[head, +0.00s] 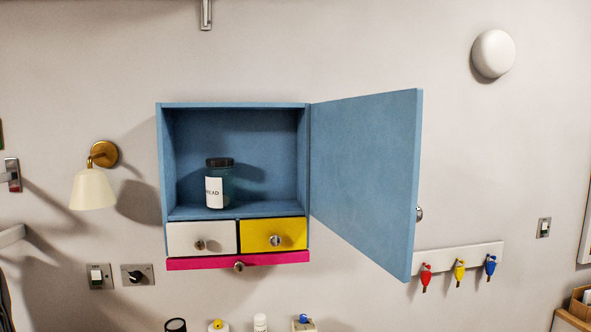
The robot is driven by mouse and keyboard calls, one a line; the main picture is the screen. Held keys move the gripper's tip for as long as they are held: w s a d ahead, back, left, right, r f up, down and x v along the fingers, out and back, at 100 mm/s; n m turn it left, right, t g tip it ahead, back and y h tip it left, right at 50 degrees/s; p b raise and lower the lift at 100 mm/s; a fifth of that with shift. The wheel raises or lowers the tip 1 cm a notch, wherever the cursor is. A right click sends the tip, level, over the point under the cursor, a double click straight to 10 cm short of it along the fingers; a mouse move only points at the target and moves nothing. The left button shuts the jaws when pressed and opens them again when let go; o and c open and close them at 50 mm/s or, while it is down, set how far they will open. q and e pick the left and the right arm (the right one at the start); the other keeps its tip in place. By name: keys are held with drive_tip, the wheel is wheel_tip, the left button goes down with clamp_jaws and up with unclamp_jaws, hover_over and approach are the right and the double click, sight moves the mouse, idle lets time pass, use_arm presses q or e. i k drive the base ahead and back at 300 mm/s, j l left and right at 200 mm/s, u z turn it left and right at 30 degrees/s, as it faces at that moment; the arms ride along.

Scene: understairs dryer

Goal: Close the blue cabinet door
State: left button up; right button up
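The blue cabinet (236,105) hangs on the wall, left of the picture's middle. Its blue door (364,175) is hinged on the right side and stands wide open, swung out to the right. A round metal knob (419,214) shows at the door's free edge, partly hidden behind it. A dark-lidded jar (219,183) with a white label stands upright on the cabinet's floor. Neither of my grippers is in the head view.
Below the compartment are a white drawer (203,233), a yellow drawer (280,233) and a pink drawer (245,260). A wall lamp (93,187) sticks out at left. A key rack (450,258) hangs right of the door. Several small items stand along the bottom edge.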

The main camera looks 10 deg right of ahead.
sight(366, 150)
drive_tip(key=i+l+u, duration=0.1)
drive_tip(key=l+u, duration=0.3)
drive_tip(key=l, duration=0.2)
drive_tip(key=l+u, duration=0.45)
drive_tip(key=l, duration=1.45)
drive_tip(key=u, duration=0.05)
